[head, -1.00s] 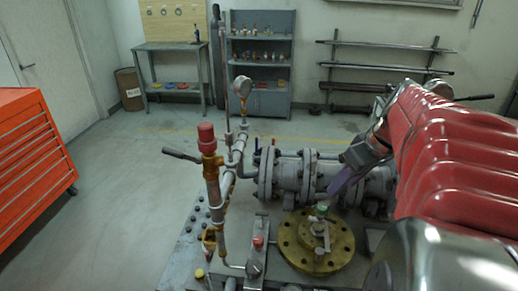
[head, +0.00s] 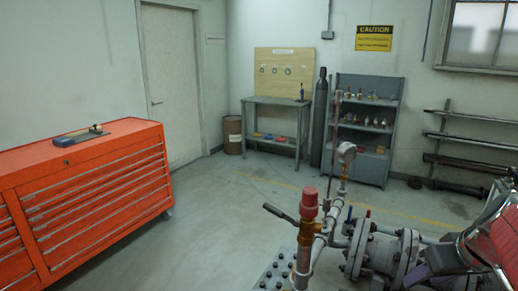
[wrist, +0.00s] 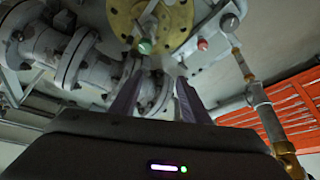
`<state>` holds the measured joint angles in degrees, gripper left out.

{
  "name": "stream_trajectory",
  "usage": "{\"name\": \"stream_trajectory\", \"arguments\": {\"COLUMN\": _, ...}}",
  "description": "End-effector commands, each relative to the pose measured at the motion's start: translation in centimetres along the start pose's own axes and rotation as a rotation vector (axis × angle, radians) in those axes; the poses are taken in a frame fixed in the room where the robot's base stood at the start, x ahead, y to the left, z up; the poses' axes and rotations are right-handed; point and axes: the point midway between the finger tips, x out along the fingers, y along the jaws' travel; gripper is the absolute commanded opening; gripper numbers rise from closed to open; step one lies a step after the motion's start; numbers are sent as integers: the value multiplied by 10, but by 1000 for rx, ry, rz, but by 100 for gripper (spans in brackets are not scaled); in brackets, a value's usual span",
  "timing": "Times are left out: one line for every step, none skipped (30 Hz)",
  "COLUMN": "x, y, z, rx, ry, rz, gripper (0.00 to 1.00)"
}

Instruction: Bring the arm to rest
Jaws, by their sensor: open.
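My gripper (wrist: 160,78) is open and empty in the wrist view, its two dark purple fingers apart. In the head view my gripper (head: 442,262) shows only partly at the lower right, beside the grey flanged pipe. My red arm fills the right edge there. In the wrist view a brass flange (wrist: 190,12) with a green knob (wrist: 145,46) lies beyond the fingertips. A red knob (wrist: 202,44) is right of it. The fingers look clear of them, though the gap is hard to judge.
The flanged pipe (head: 384,255) and an upright pipe with a red cap (head: 309,204) stand close to the arm. An orange tool chest (head: 90,195) stands at left, a workbench (head: 277,103) and shelf (head: 366,125) at the back. The floor between is clear.

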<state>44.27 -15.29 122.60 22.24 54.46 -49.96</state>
Motion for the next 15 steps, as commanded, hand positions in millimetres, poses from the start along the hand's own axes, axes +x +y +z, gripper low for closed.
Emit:
{"name": "stream_trajectory", "arguments": {"x": 4, "y": -16, "z": -2, "rx": 2, "ry": 7, "rz": -2, "gripper": 42}}
{"name": "stream_trajectory", "arguments": {"x": 6, "y": -25, "z": -2, "rx": 5, "ry": 8, "rz": -2, "gripper": 42}}
{"name": "stream_trajectory", "arguments": {"x": 7, "y": -36, "z": -2, "rx": 7, "ry": 10, "rz": -2, "gripper": 42}}
{"name": "stream_trajectory", "arguments": {"x": 8, "y": -44, "z": -2, "rx": 7, "ry": 10, "rz": -4, "gripper": 42}}
{"name": "stream_trajectory", "arguments": {"x": 7, "y": -53, "z": -1, "rx": 5, "ry": 10, "rz": -4, "gripper": 42}}
{"name": "stream_trajectory", "arguments": {"x": 8, "y": -64, "z": 1, "rx": 2, "ry": 6, "rz": -6, "gripper": 42}}
{"name": "stream_trajectory", "arguments": {"x": 7, "y": -72, "z": 2, "rx": 0, "ry": 5, "rz": -7, "gripper": 42}}
{"name": "stream_trajectory", "arguments": {"x": 6, "y": -80, "z": 4, "rx": -4, "ry": 3, "rz": -8, "gripper": 42}}
{"name": "stream_trajectory", "arguments": {"x": 6, "y": -91, "z": 7, "rx": -8, "ry": 0, "rz": -9, "gripper": 42}}
{"name": "stream_trajectory", "arguments": {"x": 5, "y": -99, "z": 10, "rx": -12, "ry": -2, "rz": -10, "gripper": 42}}
{"name": "stream_trajectory", "arguments": {"x": 4, "y": -106, "z": 12, "rx": -17, "ry": -4, "rz": -10, "gripper": 42}}
{"name": "stream_trajectory", "arguments": {"x": 3, "y": -116, "z": 16, "rx": -22, "ry": -6, "rz": -11, "gripper": 42}}
{"name": "stream_trajectory", "arguments": {"x": 2, "y": -124, "z": 18, "rx": -27, "ry": -7, "rz": -11, "gripper": 42}}
{"name": "stream_trajectory", "arguments": {"x": 2, "y": -131, "z": 21, "rx": -30, "ry": -8, "rz": -12, "gripper": 42}}
{"name": "stream_trajectory", "arguments": {"x": 0, "y": -140, "z": 25, "rx": -35, "ry": -9, "rz": -12, "gripper": 42}}
